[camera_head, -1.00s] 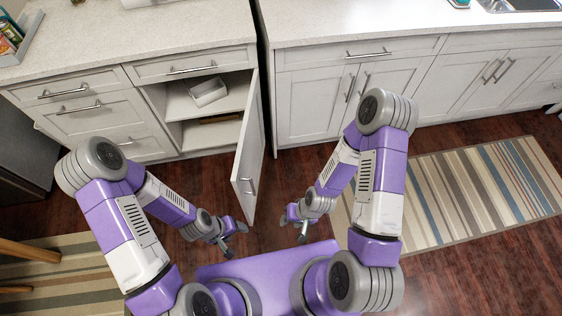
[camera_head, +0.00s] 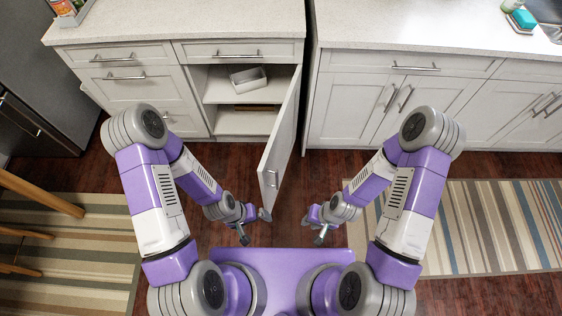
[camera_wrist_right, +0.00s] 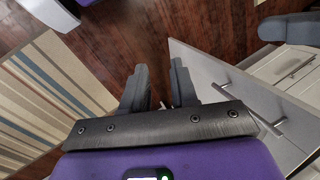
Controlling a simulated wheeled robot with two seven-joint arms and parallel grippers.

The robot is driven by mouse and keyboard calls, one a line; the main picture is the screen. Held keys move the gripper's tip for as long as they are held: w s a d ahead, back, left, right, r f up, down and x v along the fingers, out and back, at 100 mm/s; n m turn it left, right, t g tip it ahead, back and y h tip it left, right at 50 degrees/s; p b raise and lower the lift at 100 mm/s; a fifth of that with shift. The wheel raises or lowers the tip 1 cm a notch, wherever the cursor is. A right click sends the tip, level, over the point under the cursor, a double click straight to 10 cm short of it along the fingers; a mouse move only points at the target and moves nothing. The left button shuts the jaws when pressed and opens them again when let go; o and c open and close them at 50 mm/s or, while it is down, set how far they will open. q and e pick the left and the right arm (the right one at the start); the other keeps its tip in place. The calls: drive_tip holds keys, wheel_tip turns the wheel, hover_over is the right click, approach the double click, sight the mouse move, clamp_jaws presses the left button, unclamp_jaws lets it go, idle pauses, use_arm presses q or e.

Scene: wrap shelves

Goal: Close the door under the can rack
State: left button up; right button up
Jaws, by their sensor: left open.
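The white cabinet door (camera_head: 283,140) stands swung wide open toward me, below the counter that bears the can rack (camera_head: 70,14). Its bar handle (camera_head: 271,180) is near the free edge. My left gripper (camera_head: 254,227) is open and empty, just left of the door's lower free end in the picture; whether it touches the door is unclear. My right gripper (camera_head: 312,229) is right of the door, apart from it. In the right wrist view its two fingers (camera_wrist_right: 160,88) are apart with nothing between them, and the door (camera_wrist_right: 225,90) is at their right.
The open cabinet (camera_head: 215,119) holds a white box (camera_head: 248,79) on its shelf. Striped rugs (camera_head: 490,225) lie on the wood floor. Wooden legs (camera_head: 40,192) stand at the left.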

drive_tip(key=s+f+m+g, duration=0.2)
drive_tip(key=s+f+m+g+y, duration=0.1)
drive_tip(key=shift+d+f+m, duration=0.2)
drive_tip(key=shift+d+m, duration=0.1)
drive_tip(key=shift+d, duration=0.05)
clamp_jaws()
drive_tip(key=m+t+y+b, duration=0.1)
drive_tip(key=m+t+y, duration=0.7)
drive_tip(key=m+y, duration=0.55)
approach(264, 182)
drive_tip(key=shift+m+h, duration=0.65)
drive_tip(key=x, duration=0.2)
drive_tip(key=b+x, duration=0.1)
drive_tip(key=x, duration=0.1)
drive_tip(key=b+x, duration=0.1)
drive_tip(key=x, duration=0.1)
drive_tip(key=shift+w+a+r, duration=0.1)
drive_tip(key=shift+a+r, duration=0.25)
